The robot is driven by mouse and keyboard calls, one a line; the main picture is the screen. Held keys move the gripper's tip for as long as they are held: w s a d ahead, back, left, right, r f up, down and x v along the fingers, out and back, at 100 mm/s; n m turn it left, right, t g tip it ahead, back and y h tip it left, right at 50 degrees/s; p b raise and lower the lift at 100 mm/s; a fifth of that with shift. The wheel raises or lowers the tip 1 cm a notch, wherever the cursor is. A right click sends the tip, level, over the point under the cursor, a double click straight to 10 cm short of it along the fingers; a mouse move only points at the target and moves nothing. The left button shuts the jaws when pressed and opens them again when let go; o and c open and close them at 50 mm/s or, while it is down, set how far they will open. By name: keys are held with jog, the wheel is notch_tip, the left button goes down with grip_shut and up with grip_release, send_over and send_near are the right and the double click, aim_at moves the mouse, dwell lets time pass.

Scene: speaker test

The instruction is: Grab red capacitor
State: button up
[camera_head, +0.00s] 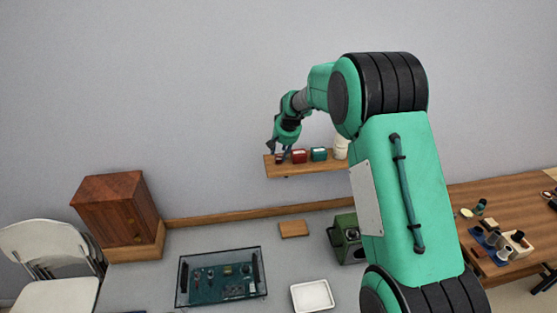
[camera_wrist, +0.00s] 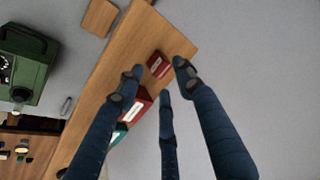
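A small red block (camera_wrist: 158,64), which may be the red capacitor, sits near the end of the wooden shelf (camera_wrist: 178,34) in the wrist view. It also shows as a small dark red shape (camera_head: 280,159) at the shelf's left end in the head view. A larger red box (camera_head: 299,156) stands beside it, partly hidden by a finger in the wrist view (camera_wrist: 136,107). My gripper (camera_head: 277,148) is above the shelf's left end. Its three dark fingers (camera_wrist: 160,77) are spread and open around the small red block, with no clear contact visible.
A green box (camera_head: 319,154) and a white cylinder (camera_head: 341,147) stand farther right on the shelf. Below are a grey table with a glass-sided case (camera_head: 222,277), a white tray (camera_head: 312,296) and a green device (camera_head: 347,238). A wooden cabinet (camera_head: 118,208) stands left.

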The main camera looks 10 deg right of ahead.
aim_at(279, 156)
jog(key=shift+x, duration=1.85)
jog(key=shift+a, duration=0.1)
jog(key=c, duration=0.8)
